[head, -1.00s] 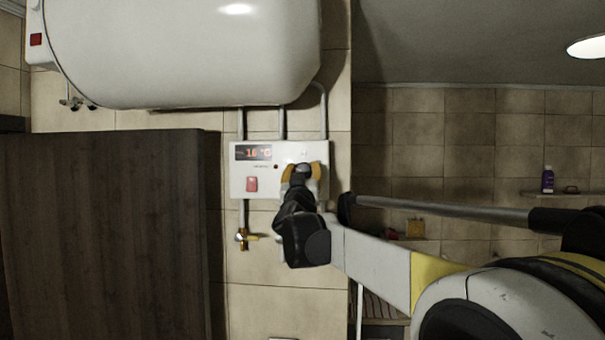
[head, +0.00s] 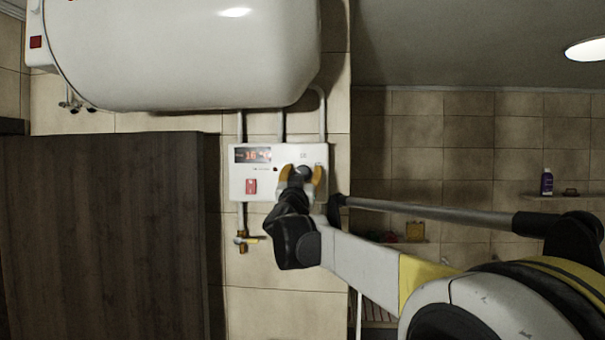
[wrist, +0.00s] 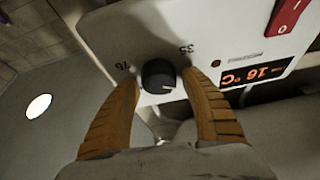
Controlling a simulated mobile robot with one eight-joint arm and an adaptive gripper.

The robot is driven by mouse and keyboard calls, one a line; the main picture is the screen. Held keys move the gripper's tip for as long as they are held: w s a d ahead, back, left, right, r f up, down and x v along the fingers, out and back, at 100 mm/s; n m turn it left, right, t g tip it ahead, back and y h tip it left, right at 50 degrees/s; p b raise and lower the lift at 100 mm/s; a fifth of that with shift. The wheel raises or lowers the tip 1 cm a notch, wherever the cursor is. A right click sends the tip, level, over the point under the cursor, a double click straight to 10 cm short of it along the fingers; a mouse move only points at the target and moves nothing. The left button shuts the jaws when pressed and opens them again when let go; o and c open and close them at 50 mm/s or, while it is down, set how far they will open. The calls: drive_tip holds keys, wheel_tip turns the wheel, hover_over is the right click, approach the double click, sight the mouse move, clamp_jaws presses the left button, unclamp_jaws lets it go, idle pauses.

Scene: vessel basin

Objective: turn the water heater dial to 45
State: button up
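The water heater's control box (head: 237,186) is white and hangs on the tiled wall. Its display (head: 253,155) reads 16 °C in red. The black round dial (wrist: 158,76) sits between the printed numbers 75 and 35 in the wrist view, with a light pointer mark on its face. It also shows at the right of the box in the head view (head: 304,172). My gripper (wrist: 160,78) is open, with one orange finger on each side of the dial. Narrow gaps seem to show between fingertips and dial. In the head view my gripper (head: 302,176) partly covers the box's lower right.
A red switch (head: 251,187) is on the box's left side. The white heater tank (head: 185,55) hangs above, joined by pipes. A brass valve (head: 243,240) is below the box. A dark wooden panel (head: 105,235) stands at the left.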

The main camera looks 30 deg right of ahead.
drive_tip(key=shift+o, duration=0.2)
drive_tip(key=v, duration=1.2)
drive_tip(key=s+a+f+n+g+y+b, duration=0.1)
drive_tip(key=s+a+f+n+y+b, duration=0.35)
drive_tip(key=f, duration=0.75)
drive_tip(key=s+a+f+n+y+b, duration=0.15)
drive_tip(key=a+f+y+b, duration=0.4)
drive_tip(key=f+b, duration=0.55)
drive_tip(key=s+a+f+n+g+y+b, duration=0.1)
drive_tip(key=s+a+f+n+y+b, duration=0.35)
drive_tip(key=f, duration=0.95)
drive_tip(key=s+f+g+b, duration=0.3)
drive_tip(key=s+f, duration=0.3)
drive_tip(key=f, duration=0.6)
drive_tip(key=s+f+m+g+h+b, duration=0.1)
drive_tip(key=s+f+g+b, duration=0.2)
drive_tip(key=f, duration=1)
drive_tip(key=s+f+m+g+b, duration=0.1)
drive_tip(key=s+f+g+b, duration=0.2)
drive_tip(key=s+f+b, duration=0.5)
wheel_tip(320, 180, down, 4)
drive_tip(key=s, duration=0.2)
drive_tip(key=shift+s+a+f, duration=0.2)
drive_tip(key=shift+s+a, duration=0.05)
drive_tip(key=shift+a, duration=0.05)
drive_tip(key=shift+m, duration=0.25)
